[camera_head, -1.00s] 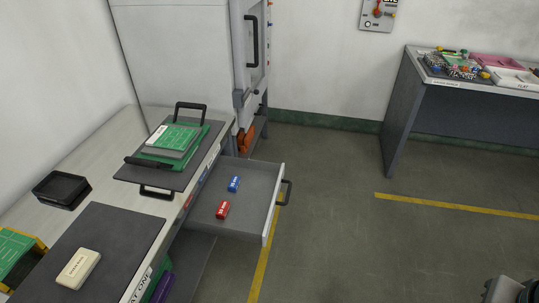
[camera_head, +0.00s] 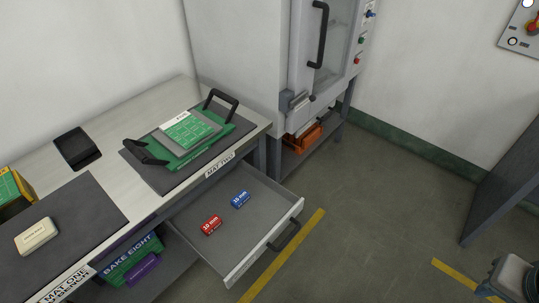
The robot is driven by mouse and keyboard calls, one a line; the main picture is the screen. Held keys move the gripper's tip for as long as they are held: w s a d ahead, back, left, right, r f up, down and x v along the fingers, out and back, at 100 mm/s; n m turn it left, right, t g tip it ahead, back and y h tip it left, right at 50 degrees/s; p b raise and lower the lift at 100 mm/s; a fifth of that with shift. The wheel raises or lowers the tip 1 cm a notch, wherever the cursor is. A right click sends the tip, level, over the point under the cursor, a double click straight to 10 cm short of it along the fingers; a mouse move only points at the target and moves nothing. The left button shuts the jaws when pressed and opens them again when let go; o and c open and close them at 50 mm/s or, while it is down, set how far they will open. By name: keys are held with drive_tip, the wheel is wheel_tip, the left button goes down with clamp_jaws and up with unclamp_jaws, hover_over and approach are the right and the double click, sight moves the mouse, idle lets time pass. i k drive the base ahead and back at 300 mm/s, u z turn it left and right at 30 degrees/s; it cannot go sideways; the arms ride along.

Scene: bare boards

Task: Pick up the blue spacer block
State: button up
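The blue spacer block (camera_head: 241,199) lies in the open drawer (camera_head: 268,188) under the workbench, in the head view. A red block (camera_head: 211,225) lies beside it, to the lower left, with a gap between them. Both carry white lettering. A grey and dark part at the lower right edge looks like a piece of my own arm; my gripper's fingers cannot be made out.
The drawer juts out over the floor, its black handle (camera_head: 284,235) outermost. On the bench (camera_head: 100,121) sit a green press-like item (camera_head: 187,139), a black tray (camera_head: 77,147) and a cream block (camera_head: 36,235). A cabinet (camera_head: 240,60) stands behind. Floor right of the drawer is clear.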

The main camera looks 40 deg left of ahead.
sight(237, 201)
drive_tip(key=u, duration=0.7)
drive_tip(key=i, duration=1)
drive_tip(key=u, duration=1.55)
drive_tip(key=i, duration=0.4)
drive_tip(key=u, duration=0.3)
